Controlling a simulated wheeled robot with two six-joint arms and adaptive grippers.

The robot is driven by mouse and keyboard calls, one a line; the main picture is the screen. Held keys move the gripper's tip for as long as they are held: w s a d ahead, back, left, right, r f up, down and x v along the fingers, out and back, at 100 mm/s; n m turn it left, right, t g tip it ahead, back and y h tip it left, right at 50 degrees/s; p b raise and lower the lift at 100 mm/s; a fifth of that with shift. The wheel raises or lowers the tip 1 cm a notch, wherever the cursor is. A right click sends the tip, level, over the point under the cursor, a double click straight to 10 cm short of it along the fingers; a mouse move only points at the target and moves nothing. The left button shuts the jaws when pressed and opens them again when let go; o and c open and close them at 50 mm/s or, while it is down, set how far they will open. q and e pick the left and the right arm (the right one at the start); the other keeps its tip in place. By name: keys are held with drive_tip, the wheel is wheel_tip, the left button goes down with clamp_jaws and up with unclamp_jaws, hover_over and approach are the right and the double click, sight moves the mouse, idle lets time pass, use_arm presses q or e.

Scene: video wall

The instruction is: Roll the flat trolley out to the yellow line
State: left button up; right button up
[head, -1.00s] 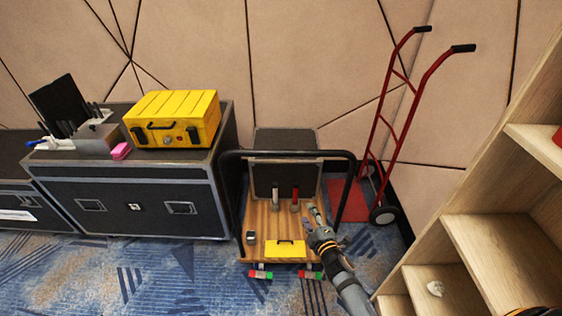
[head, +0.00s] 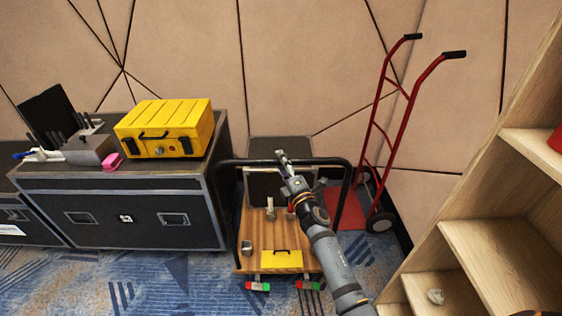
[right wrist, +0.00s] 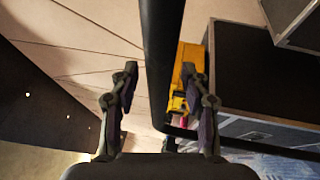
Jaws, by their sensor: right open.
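The flat trolley (head: 258,229) has a wooden deck and a black tubular push handle (head: 234,163), and stands on the patterned carpet beside the dark flight case. My right gripper (head: 281,156) is open at the handle's top bar, near its middle. In the right wrist view the black bar (right wrist: 162,65) runs between the two open fingers; I cannot tell whether they touch it. On the deck lie a small yellow case (head: 281,259), a grey item (head: 247,247) and upright tools (head: 270,209), partly hidden by my arm. The yellow line and my left gripper are not in view.
A red hand truck (head: 403,113) stands close behind the trolley, to its right. A flight case (head: 130,216) with a yellow case (head: 165,128) on it is at left. Wooden shelves (head: 480,240) are at right. Bare carpet (head: 175,280) lies in front.

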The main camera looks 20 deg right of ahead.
drive_tip(key=shift+w, duration=0.4)
clamp_jaws()
